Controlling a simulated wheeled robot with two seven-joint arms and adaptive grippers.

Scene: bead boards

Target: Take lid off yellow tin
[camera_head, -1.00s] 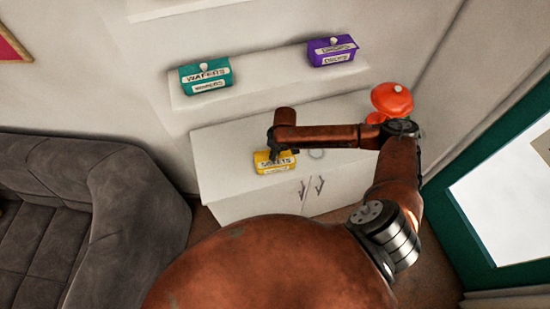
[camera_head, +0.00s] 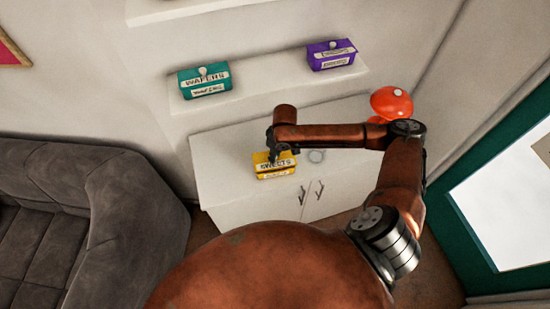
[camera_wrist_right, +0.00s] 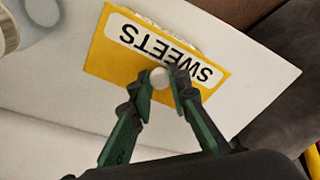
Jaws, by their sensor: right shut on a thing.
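The yellow tin (camera_head: 285,175) marked SWEETS sits on top of the white cabinet, near its front edge. My right gripper (camera_head: 274,155) reaches down over it from above and hides part of its top. In the right wrist view the yellow lid (camera_wrist_right: 107,65) carries a white SWEETS label. My right gripper (camera_wrist_right: 164,83) is shut on the pale round knob (camera_wrist_right: 160,77) of the lid. I cannot tell whether the lid is seated or slightly raised. My left gripper is not in view.
A teal WAFERS tin (camera_head: 205,81) and a purple tin (camera_head: 332,55) stand on the wall shelf (camera_head: 270,80) behind. A red rounded object (camera_head: 391,103) stands at the right of the white cabinet (camera_head: 240,200). A grey sofa (camera_head: 130,210) is at the left.

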